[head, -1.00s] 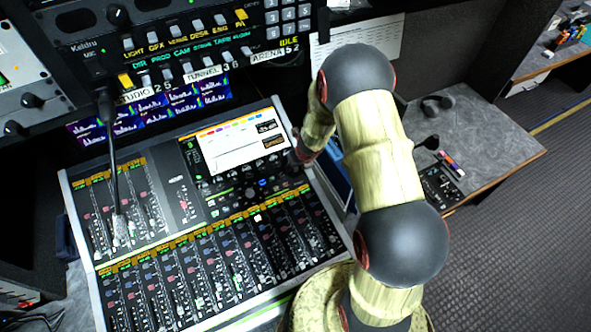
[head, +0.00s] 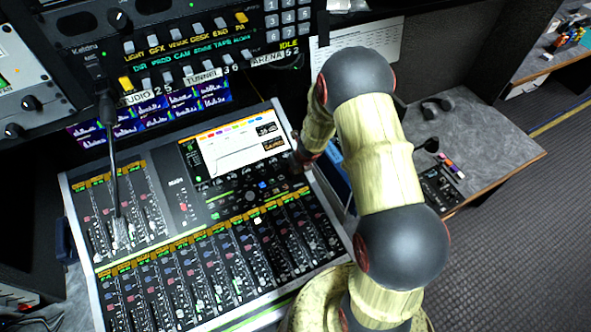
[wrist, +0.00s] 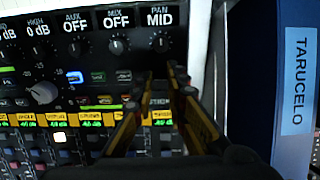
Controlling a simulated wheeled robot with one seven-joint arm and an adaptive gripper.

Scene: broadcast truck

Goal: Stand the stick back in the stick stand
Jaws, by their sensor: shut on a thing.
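My gripper (wrist: 164,82) shows in the wrist view, its two dark, yellow-edged fingers reaching forward over the mixing console (wrist: 100,103). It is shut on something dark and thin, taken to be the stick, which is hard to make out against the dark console. In the head view my arm comes down at the right edge of the console (head: 95,262), and the gripper and stick cannot be made out there. I cannot identify the stick stand for certain in either view.
Console knobs and faders lie below the fingers. A grey side desk (head: 485,135) holds a headset and small coloured items.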

